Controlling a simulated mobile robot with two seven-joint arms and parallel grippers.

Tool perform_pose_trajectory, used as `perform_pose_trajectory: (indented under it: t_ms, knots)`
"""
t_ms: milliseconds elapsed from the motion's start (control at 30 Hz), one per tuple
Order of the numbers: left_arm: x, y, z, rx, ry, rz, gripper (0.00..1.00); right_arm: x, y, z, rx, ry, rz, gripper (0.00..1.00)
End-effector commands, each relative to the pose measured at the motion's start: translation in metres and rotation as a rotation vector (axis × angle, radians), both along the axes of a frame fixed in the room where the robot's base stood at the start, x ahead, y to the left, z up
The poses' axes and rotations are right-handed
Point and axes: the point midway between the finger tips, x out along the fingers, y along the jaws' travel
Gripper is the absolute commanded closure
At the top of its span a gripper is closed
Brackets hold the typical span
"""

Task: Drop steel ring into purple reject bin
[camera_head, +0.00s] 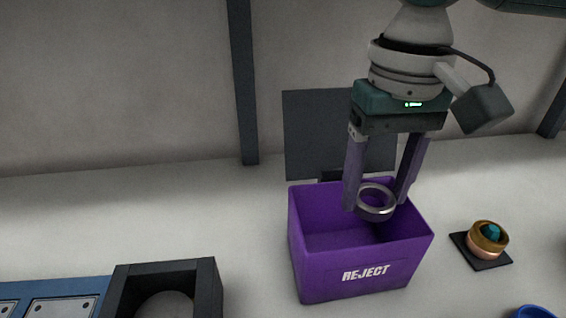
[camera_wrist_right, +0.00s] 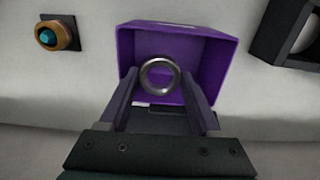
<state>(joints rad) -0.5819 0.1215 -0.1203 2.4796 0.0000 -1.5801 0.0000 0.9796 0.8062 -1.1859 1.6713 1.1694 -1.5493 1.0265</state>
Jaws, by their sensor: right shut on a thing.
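The steel ring (camera_head: 376,203) is a shiny grey band held between the fingertips of my right gripper (camera_head: 375,202). The gripper is shut on it. The purple reject bin (camera_head: 366,273), with REJECT on its front, stands below, and the ring shows over its open top in the head view. In the right wrist view the ring (camera_wrist_right: 160,75) shows between the fingers of my right gripper (camera_wrist_right: 160,78), against the inside of the bin (camera_wrist_right: 212,68). My left gripper is not in view.
Right of the bin, a copper and brass coil piece (camera_head: 487,238) with a teal centre sits on a dark pad. A dark box (camera_head: 208,285) and a blue panel (camera_head: 60,292) stand at the lower left. A dark monitor-like panel (camera_head: 310,130) is behind the bin.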

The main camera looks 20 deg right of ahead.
Motion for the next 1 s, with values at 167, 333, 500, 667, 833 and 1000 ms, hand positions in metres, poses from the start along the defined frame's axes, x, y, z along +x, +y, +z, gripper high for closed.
perform_pose_trajectory:
  t_ms: [167,333,500,667,833,1000]
  knots:
    - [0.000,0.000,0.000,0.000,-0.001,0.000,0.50,0.000,0.000,0.000,0.000,0.000,0.000,0.18]
    - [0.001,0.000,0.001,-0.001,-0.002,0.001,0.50,0.000,0.000,0.000,0.000,0.000,0.000,0.01]
    - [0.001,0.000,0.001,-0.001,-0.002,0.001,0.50,0.000,0.000,0.000,0.000,0.001,0.000,0.01]
    - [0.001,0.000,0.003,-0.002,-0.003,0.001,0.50,0.000,0.000,0.008,0.002,-0.001,0.000,0.01]
    - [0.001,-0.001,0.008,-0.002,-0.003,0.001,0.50,0.001,0.000,0.039,0.002,-0.005,0.000,0.01]
    - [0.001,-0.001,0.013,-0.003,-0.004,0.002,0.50,0.001,0.000,0.073,0.001,-0.003,0.001,0.01]
